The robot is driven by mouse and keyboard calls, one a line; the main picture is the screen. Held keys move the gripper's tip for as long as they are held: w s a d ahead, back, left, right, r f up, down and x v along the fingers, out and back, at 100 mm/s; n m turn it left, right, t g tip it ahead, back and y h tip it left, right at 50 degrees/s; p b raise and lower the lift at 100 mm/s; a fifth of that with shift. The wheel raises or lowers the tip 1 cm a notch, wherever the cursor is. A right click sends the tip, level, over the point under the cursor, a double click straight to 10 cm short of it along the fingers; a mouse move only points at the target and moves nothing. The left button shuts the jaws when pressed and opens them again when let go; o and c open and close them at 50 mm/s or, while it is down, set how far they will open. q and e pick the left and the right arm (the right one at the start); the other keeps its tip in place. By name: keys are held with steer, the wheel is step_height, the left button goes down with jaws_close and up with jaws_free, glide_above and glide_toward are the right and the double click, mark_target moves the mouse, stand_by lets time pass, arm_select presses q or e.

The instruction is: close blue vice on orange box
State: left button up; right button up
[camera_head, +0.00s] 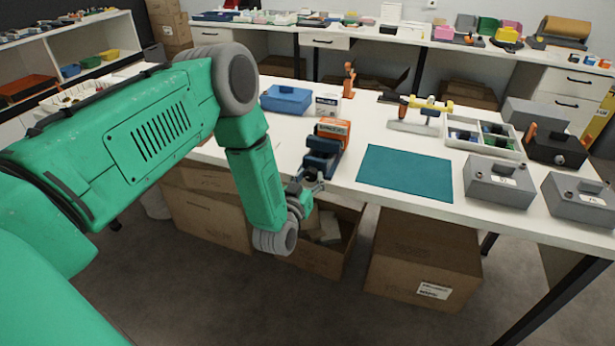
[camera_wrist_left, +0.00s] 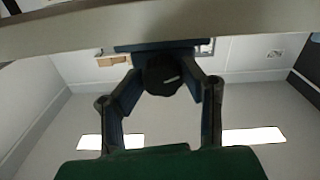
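The blue vice (camera_head: 321,157) stands at the near edge of the white workbench. The orange box (camera_head: 333,130) sits at the vice, on its far side; whether the jaws touch it cannot be told. My left gripper (camera_head: 311,183) is at the near end of the vice, by the bench edge. In the left wrist view, a round black knob (camera_wrist_left: 163,76) of the vice lies between the two fingers of my left gripper (camera_wrist_left: 165,73). The fingertips are apart, close to either side of the knob; contact is unclear. My right gripper is not in view.
A teal mat (camera_head: 405,172) lies to the right of the vice. A blue case (camera_head: 286,99) and a white box (camera_head: 328,103) stand behind. Grey boxes (camera_head: 498,182) are farther right.

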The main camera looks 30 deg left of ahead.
arm_select(q)
steer(key=shift+s+a+f+y, duration=0.15)
steer(key=shift+a+y, duration=0.15)
steer(key=shift+a, duration=0.35)
steer(key=shift+c, duration=0.6)
steer(key=shift+w+d, duration=0.2)
steer(key=shift+d, duration=0.5)
steer(key=m, duration=0.3)
steer(key=shift+a+m+p, duration=0.3)
steer(key=shift+a, duration=0.1)
steer(key=shift+m, duration=0.3)
steer(key=shift+d, duration=0.25)
steer(key=o, duration=1.1)
steer(key=shift+a, duration=0.1)
steer(key=shift+o, duration=0.2)
steer(key=shift+a, duration=0.1)
